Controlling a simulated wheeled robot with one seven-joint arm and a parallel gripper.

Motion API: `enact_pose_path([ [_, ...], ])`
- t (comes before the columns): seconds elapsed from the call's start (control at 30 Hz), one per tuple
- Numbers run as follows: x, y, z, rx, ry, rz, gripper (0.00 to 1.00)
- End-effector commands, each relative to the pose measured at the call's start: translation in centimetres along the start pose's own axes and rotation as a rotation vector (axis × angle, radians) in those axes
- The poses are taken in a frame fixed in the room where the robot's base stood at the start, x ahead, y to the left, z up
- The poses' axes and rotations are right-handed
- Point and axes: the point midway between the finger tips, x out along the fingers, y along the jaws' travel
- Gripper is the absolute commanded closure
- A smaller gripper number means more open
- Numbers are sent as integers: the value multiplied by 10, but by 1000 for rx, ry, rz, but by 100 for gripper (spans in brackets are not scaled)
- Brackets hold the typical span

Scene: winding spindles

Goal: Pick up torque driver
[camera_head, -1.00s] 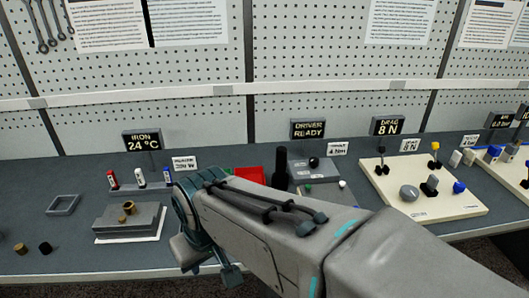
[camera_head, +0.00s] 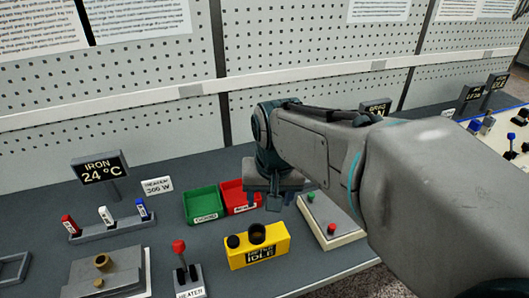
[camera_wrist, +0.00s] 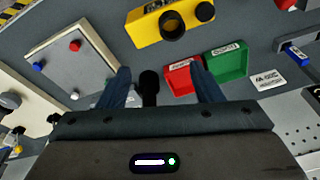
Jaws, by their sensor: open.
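A dark upright-looking rod with a rounded black end, which looks like the torque driver (camera_wrist: 149,88), shows in the wrist view between my fingers, nearer the left one. My gripper (camera_wrist: 160,68) is open, with one finger on each side of it; I cannot tell how far below the fingertips it stands. In the head view my gripper (camera_head: 262,202) points down over the bench by the red bin, and my arm hides the driver there.
A red bin (camera_head: 238,208) and a green bin (camera_head: 202,216) stand beside my gripper. A yellow box (camera_head: 257,257) with black knobs is in front. A pale button box (camera_head: 328,222) is to the right. A heater switch (camera_head: 185,279) and an iron sign (camera_head: 100,170) are at left.

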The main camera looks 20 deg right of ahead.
Motion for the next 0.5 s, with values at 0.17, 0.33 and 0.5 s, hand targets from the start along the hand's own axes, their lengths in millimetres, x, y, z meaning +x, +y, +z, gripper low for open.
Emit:
enact_pose_path([
  [0.17,-12,6,-74,362,-60,39,41],
  [0.33,-8,18,-135,692,-104,84,41],
  [0.5,2,31,-179,945,-133,126,41],
])
